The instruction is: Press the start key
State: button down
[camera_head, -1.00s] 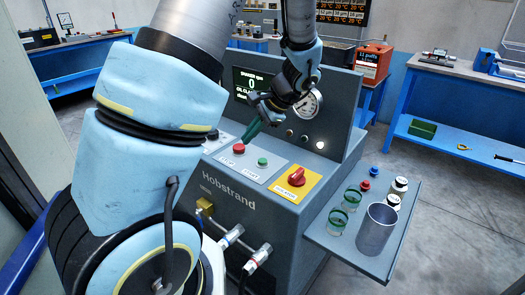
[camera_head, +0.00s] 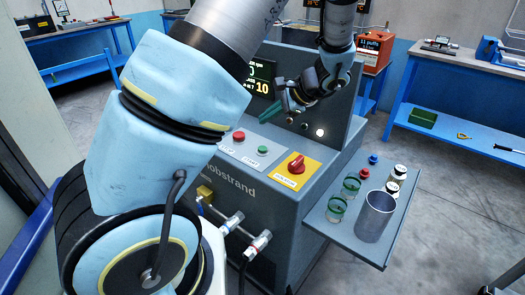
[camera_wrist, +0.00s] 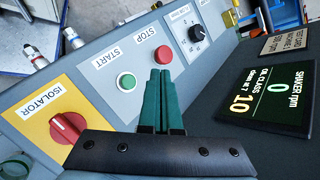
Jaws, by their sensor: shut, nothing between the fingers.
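The start key is a green round button (camera_head: 263,152) on a light plate on the machine's sloped panel. In the wrist view the green button (camera_wrist: 126,82) sits under the label START, left of my fingertips. My gripper (camera_head: 266,117) is shut and empty, with green fingers, held above and behind the button in the head view. In the wrist view its fingertips (camera_wrist: 160,74) point between the buttons, nearest the red one; I cannot tell the exact height, but they look apart from the green button.
The red stop button (camera_wrist: 164,54) and a black knob (camera_wrist: 196,34) are close by. A red isolator switch (camera_head: 296,163) sits on a yellow plate. The display (camera_wrist: 281,88) reads shaker 0 rpm. A side shelf (camera_head: 336,238) carries glasses, a metal beaker and small jars.

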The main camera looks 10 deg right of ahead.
aim_at(267, 149)
jog(key=shift+f+b, duration=2.25)
jog(key=shift+f, duration=1.3)
jog(key=shift+f, duration=0.15)
jog(key=shift+f, duration=0.25)
jog(key=shift+f+b, duration=0.45)
jog(key=shift+b, duration=0.1)
jog(key=shift+r, duration=0.1)
jog(key=shift+r+p, duration=0.7)
jog(key=shift+r, duration=0.05)
notch_tip(267, 149, up, 5)
jog(key=p, duration=0.4)
jog(key=shift+r, duration=0.1)
